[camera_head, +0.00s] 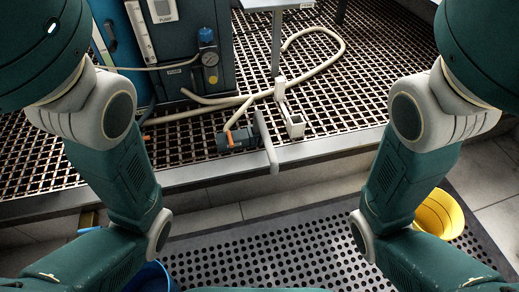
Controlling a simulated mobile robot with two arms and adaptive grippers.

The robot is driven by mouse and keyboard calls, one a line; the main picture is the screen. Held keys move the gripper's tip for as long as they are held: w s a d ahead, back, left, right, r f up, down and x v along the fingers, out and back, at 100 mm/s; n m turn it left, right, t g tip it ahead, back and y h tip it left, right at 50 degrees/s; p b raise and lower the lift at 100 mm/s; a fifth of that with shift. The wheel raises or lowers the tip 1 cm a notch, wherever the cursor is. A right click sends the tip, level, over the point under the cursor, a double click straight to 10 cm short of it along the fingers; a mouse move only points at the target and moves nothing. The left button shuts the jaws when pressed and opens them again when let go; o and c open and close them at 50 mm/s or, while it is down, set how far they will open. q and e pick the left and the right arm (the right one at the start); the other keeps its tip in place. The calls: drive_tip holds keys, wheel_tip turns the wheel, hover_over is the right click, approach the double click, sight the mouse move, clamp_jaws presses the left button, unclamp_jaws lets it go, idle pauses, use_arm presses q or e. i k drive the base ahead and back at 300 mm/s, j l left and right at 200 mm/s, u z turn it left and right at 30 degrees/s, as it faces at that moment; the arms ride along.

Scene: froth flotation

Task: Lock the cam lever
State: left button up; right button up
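A dark grey fitting (238,140) lies near the front edge of the grating, in the middle of the head view. A small orange lever (229,138) stands out at its left end. A cream hose (240,113) comes down to this fitting from behind. I cannot tell from here whether the lever is locked or loose. Both my arms come in from the upper corners and bend back at the bottom corners. Both my grippers are outside the picture, so neither is seen near the lever.
A pale block-like holder (290,115) is further right. A dark blue pump cabinet (190,55) stands behind. A metal ledge (330,148) edges the raised grating. A yellow bucket (440,214) and a blue bucket (150,278) stand lower.

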sight(258, 141)
drive_tip(key=l+u, duration=0.3)
drive_tip(key=l, duration=0.2)
drive_tip(key=l+u, duration=0.25)
drive_tip(key=l, duration=0.25)
drive_tip(key=l+u, duration=0.3)
drive_tip(key=l, duration=0.15)
drive_tip(key=k+l+u, duration=0.25)
drive_tip(key=l, duration=0.2)
drive_tip(key=i, duration=0.05)
